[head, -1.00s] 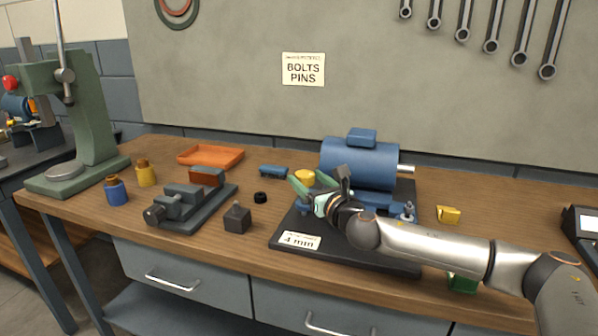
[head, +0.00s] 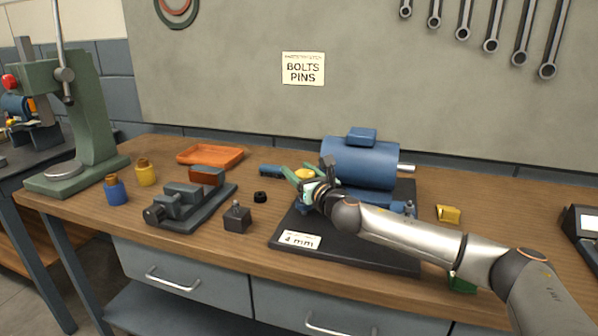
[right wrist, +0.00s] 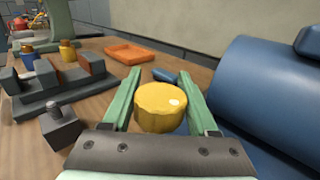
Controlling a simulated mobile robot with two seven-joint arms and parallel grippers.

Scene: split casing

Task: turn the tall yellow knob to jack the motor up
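The yellow knob (head: 304,174) stands at the left end of the blue motor (head: 358,162), on the black base plate (head: 345,248). The motor body (right wrist: 275,95) fills the right side of the wrist view. The knob's lower part is hidden by my gripper. My left gripper is not in view.
A vise (head: 185,205), a dark block (head: 237,218) and a small black ring (head: 260,197) lie left of the plate. An orange tray (head: 210,156) is behind. A yellow piece (head: 448,214) lies to the right. A green press (head: 85,125) stands far left.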

